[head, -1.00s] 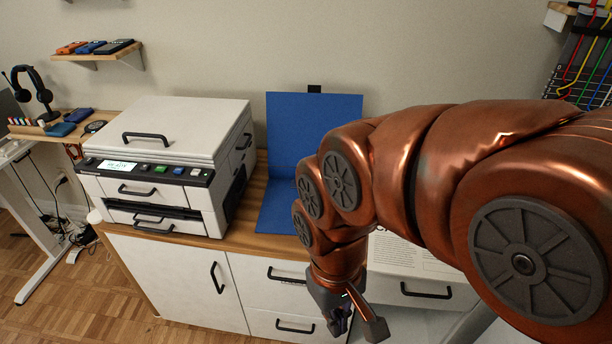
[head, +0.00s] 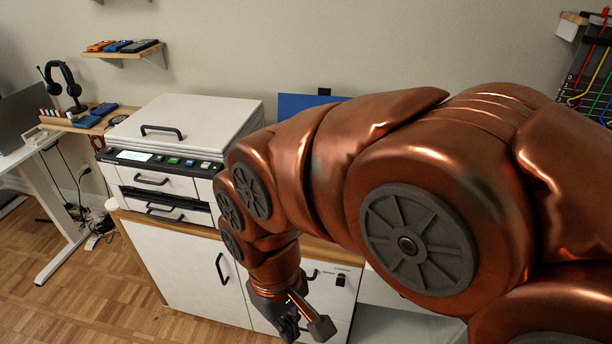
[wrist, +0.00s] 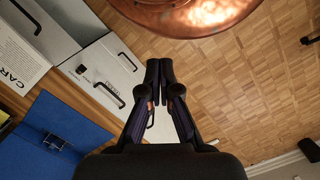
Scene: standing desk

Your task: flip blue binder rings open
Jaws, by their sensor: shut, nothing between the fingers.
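The blue binder stands behind my arm in the head view, where only its upper edge (head: 300,104) shows. In the wrist view the open blue binder (wrist: 35,160) lies at the lower left, with a dark metal ring mechanism (wrist: 53,141) on it. Whether the rings are open or closed is too small to tell. My gripper (head: 305,329) hangs low in front of the cabinet, apart from the binder. In the wrist view my gripper (wrist: 159,66) has its fingers together and empty, over the cabinet front and the floor.
A white printer (head: 185,135) stands left of the binder on a wood-topped white cabinet (head: 190,270). Cabinet handles (wrist: 109,95) stick out near my gripper.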

